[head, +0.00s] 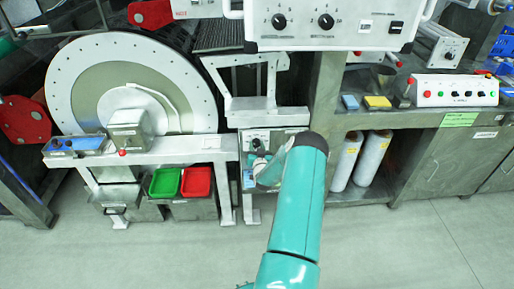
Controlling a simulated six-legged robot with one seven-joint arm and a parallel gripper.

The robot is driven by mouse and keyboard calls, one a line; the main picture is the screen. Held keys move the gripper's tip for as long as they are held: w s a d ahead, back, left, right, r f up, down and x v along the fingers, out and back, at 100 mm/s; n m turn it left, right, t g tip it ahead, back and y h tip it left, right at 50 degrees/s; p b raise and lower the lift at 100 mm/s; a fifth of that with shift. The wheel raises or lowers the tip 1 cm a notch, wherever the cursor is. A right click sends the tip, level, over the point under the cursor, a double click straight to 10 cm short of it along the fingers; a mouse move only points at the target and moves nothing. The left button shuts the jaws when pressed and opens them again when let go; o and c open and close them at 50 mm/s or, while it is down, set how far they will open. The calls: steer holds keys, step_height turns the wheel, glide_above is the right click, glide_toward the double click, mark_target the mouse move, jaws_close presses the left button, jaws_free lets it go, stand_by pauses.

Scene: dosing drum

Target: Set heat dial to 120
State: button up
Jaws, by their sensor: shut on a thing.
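A small grey control panel (251,139) sits low on the bench front in the middle, with a small dark knob near its top. My gripper (259,166) is at the lower part of this panel, partly behind my teal arm. It is shut at a dial there. The dial, its scale and its pointer are hidden or too small to read, so I cannot tell its setting. A larger white panel above carries a left black dial (279,21) and a right black dial (326,21), both untouched.
A big white drum wheel (66,85) stands at left. A green bin (165,182) and a red bin (197,181) are below it. White cylinders (374,158) stand right of my arm. A button box (453,90) is on the right bench. The floor in front is clear.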

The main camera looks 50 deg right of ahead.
steer(key=shift+m, duration=0.4)
steer(key=m, duration=0.3)
steer(key=shift+f+m+h, duration=0.1)
steer(key=shift+m+h, duration=0.2)
steer(key=shift+m, duration=2.3)
steer(key=o, duration=1)
